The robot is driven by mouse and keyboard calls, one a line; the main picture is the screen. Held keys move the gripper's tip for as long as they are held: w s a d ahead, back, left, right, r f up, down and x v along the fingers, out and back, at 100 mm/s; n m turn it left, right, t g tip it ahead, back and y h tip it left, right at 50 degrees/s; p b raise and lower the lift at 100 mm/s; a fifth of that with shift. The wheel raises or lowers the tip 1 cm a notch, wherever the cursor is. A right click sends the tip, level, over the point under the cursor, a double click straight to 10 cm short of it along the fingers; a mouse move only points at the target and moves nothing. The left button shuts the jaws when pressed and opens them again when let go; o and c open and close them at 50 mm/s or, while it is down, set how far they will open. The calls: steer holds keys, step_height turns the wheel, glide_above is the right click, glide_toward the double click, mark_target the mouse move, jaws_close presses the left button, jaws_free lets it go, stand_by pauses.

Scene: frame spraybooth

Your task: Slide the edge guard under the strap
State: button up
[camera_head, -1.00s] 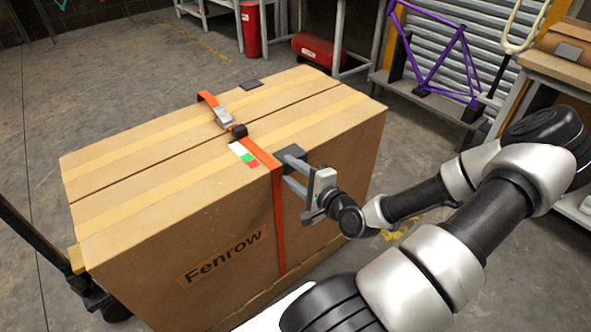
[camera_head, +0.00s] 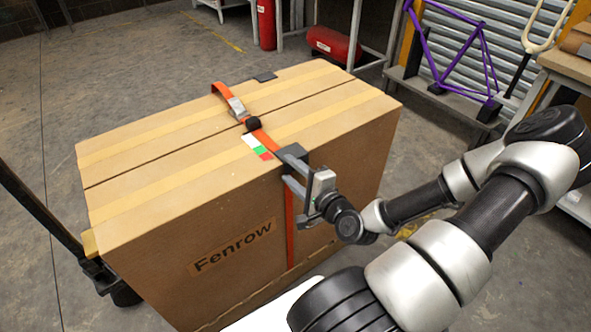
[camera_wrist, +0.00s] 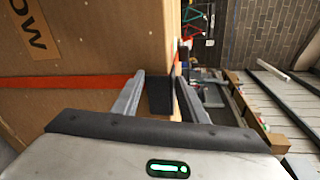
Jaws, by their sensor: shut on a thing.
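The dark grey edge guard (camera_head: 303,154) sits at the carton's near top edge, and my gripper (camera_head: 289,168) is shut on it. In the wrist view the guard (camera_wrist: 159,96) shows as a dark block between my fingers (camera_wrist: 158,85). The orange strap (camera_head: 290,225) runs over the top of the carton (camera_head: 150,235) and down its front face. In the wrist view the strap (camera_wrist: 70,82) runs up to my left finger. My fingers cover the strap at the edge, so I cannot tell whether the guard lies beneath it.
The strap's buckle (camera_head: 237,107) and a black knob (camera_head: 252,124) lie on the carton top. A white, green and red label (camera_head: 258,146) is close to my gripper. A purple frame (camera_head: 460,60) stands behind right.

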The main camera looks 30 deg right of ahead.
steer(key=shift+s+a+f, duration=0.1)
steer(key=shift+s+a, duration=0.05)
steer(key=shift+a, duration=1.15)
steer(key=o, duration=0.9)
